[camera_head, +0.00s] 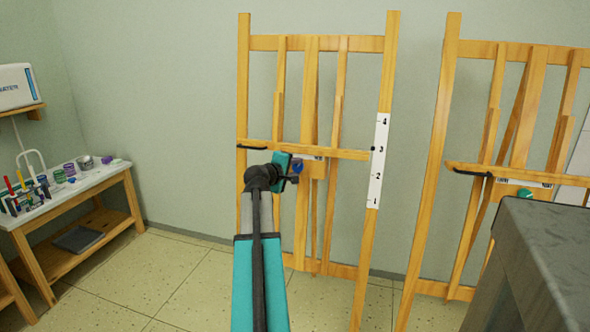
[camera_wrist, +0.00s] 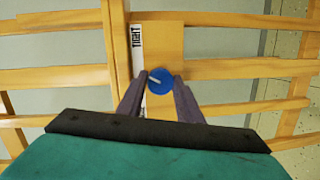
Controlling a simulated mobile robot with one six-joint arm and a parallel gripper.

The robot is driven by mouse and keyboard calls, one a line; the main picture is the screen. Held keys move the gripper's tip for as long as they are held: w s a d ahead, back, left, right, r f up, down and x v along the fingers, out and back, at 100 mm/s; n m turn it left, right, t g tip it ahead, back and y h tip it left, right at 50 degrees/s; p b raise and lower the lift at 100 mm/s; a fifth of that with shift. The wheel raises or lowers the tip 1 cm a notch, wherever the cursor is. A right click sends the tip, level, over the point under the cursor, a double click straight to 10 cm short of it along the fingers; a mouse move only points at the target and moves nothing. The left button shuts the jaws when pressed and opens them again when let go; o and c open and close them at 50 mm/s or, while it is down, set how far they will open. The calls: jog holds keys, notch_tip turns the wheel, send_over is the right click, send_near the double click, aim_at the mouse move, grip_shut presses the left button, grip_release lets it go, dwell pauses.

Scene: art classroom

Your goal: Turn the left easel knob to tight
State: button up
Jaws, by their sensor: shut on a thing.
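The left easel (camera_head: 312,60) is a wooden frame standing against the wall. Its blue knob (camera_wrist: 161,82) sits on a wooden block and carries a short white pointer line. In the wrist view the pointer lies nearly across the picture, tilted slightly. A white label strip (camera_wrist: 137,45) beside the knob reads "TIGHT"; its other end is partly hidden. My gripper (camera_wrist: 158,90) is shut on the knob, one dark finger on each side. In the head view my gripper (camera_head: 295,172) is at the easel's crossbar, with a bit of the blue knob (camera_head: 298,164) showing.
A second easel (camera_head: 440,120) with a green knob (camera_head: 526,195) stands to the right. A dark grey block-like surface (camera_head: 535,250) fills the lower right. A wooden bench (camera_head: 115,178) with paint jars and tools is at the left. Floor between bench and easel is clear.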

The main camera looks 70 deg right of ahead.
jog(key=m+t, duration=0.1)
jog(key=m, duration=0.4)
jog(key=shift+s+d+y, duration=0.1)
jog(key=shift+y, duration=0.2)
dwell(0.4)
jog(key=o, duration=1)
jog(key=shift+o, duration=0.2)
jog(key=shift+a, duration=0.2)
jog(key=p+v, duration=0.1)
jog(key=v, duration=1.2)
jog(key=shift+a+r, duration=0.2)
